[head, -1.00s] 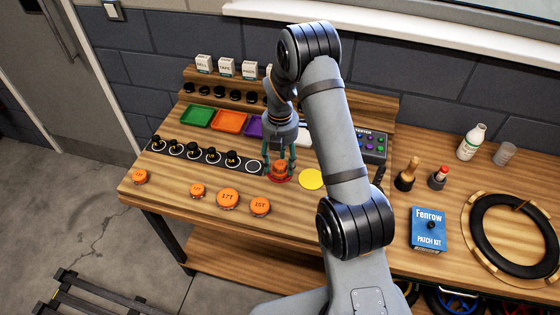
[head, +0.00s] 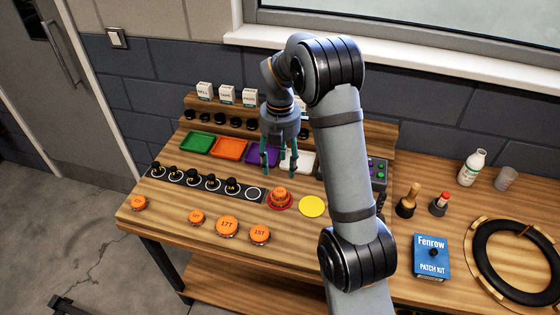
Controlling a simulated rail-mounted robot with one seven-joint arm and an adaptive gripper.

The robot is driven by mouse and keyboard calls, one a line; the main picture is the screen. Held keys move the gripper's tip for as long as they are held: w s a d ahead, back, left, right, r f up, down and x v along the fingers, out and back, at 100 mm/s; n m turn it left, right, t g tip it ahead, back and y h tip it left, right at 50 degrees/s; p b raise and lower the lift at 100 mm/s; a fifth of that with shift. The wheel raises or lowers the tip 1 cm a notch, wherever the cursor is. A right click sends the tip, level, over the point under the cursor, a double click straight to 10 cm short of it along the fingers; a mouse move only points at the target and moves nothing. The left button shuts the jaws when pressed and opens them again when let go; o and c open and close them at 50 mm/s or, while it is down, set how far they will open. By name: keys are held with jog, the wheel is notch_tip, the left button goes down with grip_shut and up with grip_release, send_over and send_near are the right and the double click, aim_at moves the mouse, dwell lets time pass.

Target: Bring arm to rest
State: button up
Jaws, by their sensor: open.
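My gripper (head: 279,165) is open and empty, pointing down above the bench near the purple tray (head: 262,155) and the white tray (head: 298,161). Its fingers are apart, behind and above an orange-topped piece (head: 280,194) that sits on a red disc (head: 279,206). My arm reaches over the bench from the lower right and hides part of the shelf and the tester box behind it.
A yellow disc (head: 312,206) lies right of the red one. A black strip (head: 193,182) holds several black knobs. Orange lids (head: 227,227) lie along the front. Bottles, a blue patch kit (head: 430,257) and a tyre ring (head: 520,262) occupy the right side.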

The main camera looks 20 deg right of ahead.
aim_at(280, 190)
jog(key=shift+r, duration=0.4)
jog(key=shift+f, duration=0.1)
notch_tip(280, 190, down, 12)
jog(key=shift+s+r+p, duration=0.1)
jog(key=shift+r+p, duration=0.1)
jog(key=shift+p, duration=0.4)
jog(key=shift+w+r, duration=0.1)
jog(key=shift+w, duration=0.1)
jog(key=shift+w+r+b, duration=0.1)
jog(key=shift+r+b, duration=0.3)
jog(key=shift+b, duration=0.05)
jog(key=shift+r, duration=1.05)
jog(key=shift+s, duration=0.25)
